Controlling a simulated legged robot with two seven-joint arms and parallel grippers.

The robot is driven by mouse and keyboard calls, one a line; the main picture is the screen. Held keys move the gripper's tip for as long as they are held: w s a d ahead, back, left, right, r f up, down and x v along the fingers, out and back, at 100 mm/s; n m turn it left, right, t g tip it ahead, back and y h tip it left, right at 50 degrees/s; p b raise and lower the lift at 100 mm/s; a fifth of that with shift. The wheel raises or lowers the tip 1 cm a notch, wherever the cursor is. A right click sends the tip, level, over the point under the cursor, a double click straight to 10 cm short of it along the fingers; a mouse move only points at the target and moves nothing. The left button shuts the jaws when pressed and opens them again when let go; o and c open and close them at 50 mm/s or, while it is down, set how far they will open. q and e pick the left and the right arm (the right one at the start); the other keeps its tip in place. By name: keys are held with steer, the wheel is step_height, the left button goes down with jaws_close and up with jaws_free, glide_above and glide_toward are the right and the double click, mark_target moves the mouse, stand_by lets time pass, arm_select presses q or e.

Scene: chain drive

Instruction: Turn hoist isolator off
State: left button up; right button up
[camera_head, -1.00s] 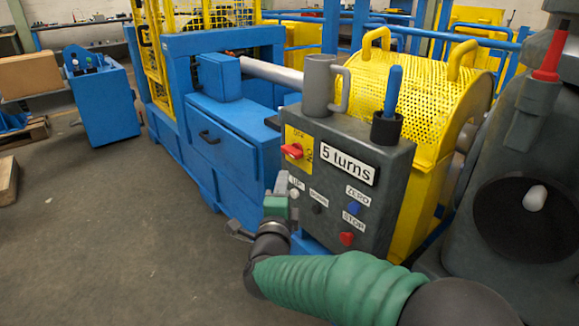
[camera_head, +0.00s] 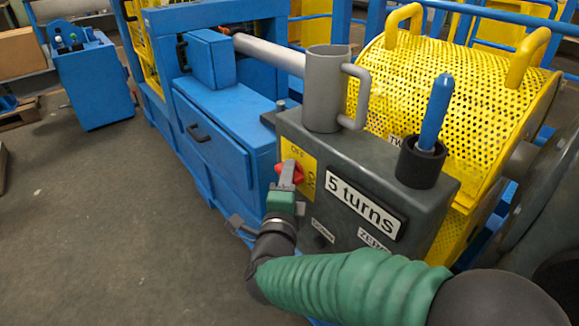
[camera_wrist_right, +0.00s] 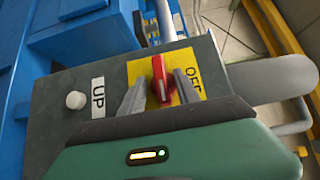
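The hoist isolator is a red rotary knob (camera_head: 291,171) on a yellow plate (camera_head: 306,181) on the grey control box (camera_head: 350,165). In the right wrist view the red knob (camera_wrist_right: 160,78) stands between the two fingers of my right gripper (camera_wrist_right: 160,88). The fingers are spread, with a gap on each side of the knob. "OFF" is printed on the yellow plate (camera_wrist_right: 177,57) near the right finger. In the head view my right gripper (camera_head: 287,180) is at the knob and partly covers it. My left gripper is in neither view.
A white button marked "UP" (camera_wrist_right: 76,100) is left of the plate. A grey mug (camera_head: 322,90) and a black cup with a blue handle (camera_head: 422,160) stand on the box. A yellow mesh guard (camera_head: 440,85) is behind. Open floor (camera_head: 90,220) lies left.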

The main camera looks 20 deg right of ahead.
steer(key=shift+a+r, duration=0.1)
steer(key=shift+a, duration=0.25)
steer(key=shift+c, duration=0.7)
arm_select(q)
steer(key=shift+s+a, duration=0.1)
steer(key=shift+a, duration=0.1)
arm_select(e)
steer(key=shift+d, duration=0.15)
jaws_close()
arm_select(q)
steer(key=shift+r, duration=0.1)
